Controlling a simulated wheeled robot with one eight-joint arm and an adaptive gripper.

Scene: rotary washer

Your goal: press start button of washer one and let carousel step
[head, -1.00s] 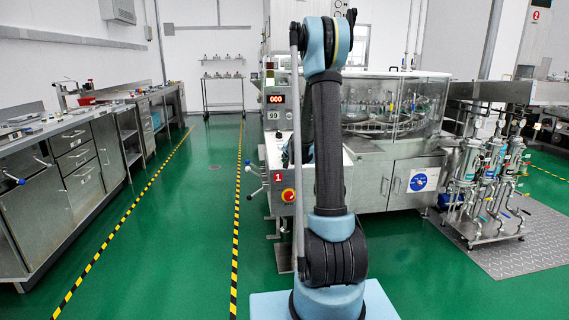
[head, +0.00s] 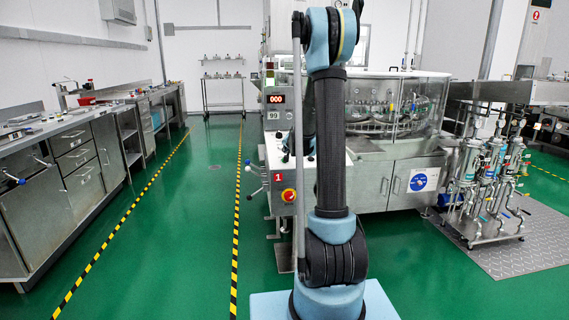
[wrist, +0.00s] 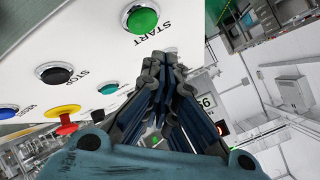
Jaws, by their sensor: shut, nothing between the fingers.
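Washer one (head: 390,170) stands behind my arm in the head view, with a red "1" label, a display reading 000 and a green lamp lit. The carousel (head: 385,115) shows through its clear cover. In the wrist view, the green start button (wrist: 142,19) sits in a metal ring on the white panel, above the word START. My gripper (wrist: 158,60) is shut and empty. Its fingertips appear just below the START lettering in the picture, apart from the button in the view; their exact distance to the panel is unclear.
The black STOP button (wrist: 54,73), a red knob on yellow (wrist: 65,121) and smaller green and blue buttons share the panel. A red emergency knob (head: 288,195) is on the washer front. Steel counters (head: 60,170) line the left; filter housings (head: 485,180) stand right. The green aisle is clear.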

